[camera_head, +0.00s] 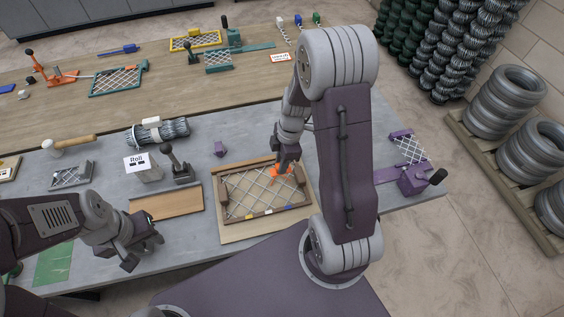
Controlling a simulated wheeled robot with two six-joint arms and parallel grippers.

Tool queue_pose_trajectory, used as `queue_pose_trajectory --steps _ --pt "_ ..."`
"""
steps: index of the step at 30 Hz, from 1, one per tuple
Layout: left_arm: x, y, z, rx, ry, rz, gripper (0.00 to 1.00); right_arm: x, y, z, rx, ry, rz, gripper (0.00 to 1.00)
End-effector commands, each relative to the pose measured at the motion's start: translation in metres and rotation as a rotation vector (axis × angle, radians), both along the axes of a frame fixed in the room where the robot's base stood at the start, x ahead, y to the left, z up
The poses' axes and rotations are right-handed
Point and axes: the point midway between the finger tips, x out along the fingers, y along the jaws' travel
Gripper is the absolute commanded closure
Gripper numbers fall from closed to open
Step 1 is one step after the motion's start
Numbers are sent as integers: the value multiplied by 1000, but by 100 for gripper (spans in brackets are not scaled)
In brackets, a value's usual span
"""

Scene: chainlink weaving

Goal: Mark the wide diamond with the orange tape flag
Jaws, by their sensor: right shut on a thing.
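The chainlink panel (240,194) lies in a brown wooden frame (262,221) on the grey table, with wire diamonds across it. My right gripper (288,164) points down over the upper right part of the panel and is shut on the orange tape flag (279,173). The flag is at or just above the mesh; I cannot tell whether it touches the wire. Which diamond is the wide one is too small to tell. My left gripper (142,254) hangs at the table's front left, away from the panel; whether its jaws are open is unclear.
A wooden board (165,204) lies left of the frame. A black-handled tool (178,165), a Roll sign (136,162), a wire roll (160,133) and a mallet (72,145) stand behind it. A purple fixture (412,180) is at the right.

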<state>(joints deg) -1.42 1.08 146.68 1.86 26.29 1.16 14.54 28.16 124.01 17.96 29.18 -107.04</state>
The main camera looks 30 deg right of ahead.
Motion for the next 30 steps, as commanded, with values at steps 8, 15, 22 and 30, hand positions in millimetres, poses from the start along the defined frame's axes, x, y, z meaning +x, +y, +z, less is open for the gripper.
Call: queue_pose_trajectory --steps 8,15,22,30 --pt "0 0 -38 0 0 0 64 0 0 -39 0 0 -1 100" --pt "0 0 -67 0 0 0 64 0 0 -68 0 0 -1 100" --pt "0 0 -79 0 0 0 64 0 0 -78 0 0 -1 100" --pt "0 0 -77 0 0 0 64 0 0 -77 0 0 -1 100"
